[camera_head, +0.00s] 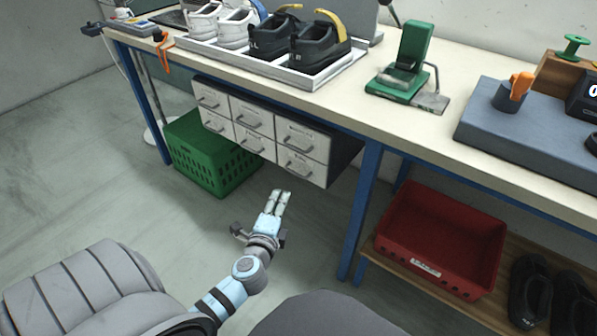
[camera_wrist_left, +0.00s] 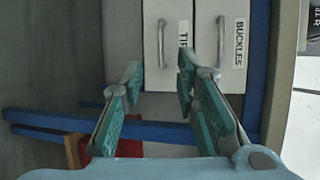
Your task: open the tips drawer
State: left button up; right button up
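A cabinet of white drawers hangs under the workbench in the head view, in two rows of three. The tips drawer (camera_head: 301,166) is at the lower right, and its front looks flush with the others. In the left wrist view the tips drawer (camera_wrist_left: 166,100) shows a partly hidden "TIP" label and its handle (camera_wrist_left: 162,42). My left gripper (camera_head: 281,194) is in front of and below this drawer, apart from the handle. In the left wrist view the left gripper (camera_wrist_left: 159,74) has its fingers spread with nothing between them. My right gripper is not in view.
The buckles drawer (camera_wrist_left: 234,95) is directly beside the tips drawer. A green crate (camera_head: 207,163) stands on the floor at left, and a red bin (camera_head: 437,247) sits on a low shelf at right. A blue table leg (camera_head: 361,215) is right of the cabinet.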

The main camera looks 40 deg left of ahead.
pick_arm(q)
jog(key=d+b+x, duration=0.1)
jog(key=b+x, duration=0.2)
jog(key=x, duration=1)
jog(key=shift+w+b, duration=0.3)
jog(key=shift+w, duration=0.25)
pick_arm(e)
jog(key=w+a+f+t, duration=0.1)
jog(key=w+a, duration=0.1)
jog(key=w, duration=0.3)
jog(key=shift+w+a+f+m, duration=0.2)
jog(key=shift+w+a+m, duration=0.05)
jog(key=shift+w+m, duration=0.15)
pick_arm(q)
jog(key=shift+a+f, duration=0.1)
jog(key=shift+c, duration=0.2)
grip_shut()
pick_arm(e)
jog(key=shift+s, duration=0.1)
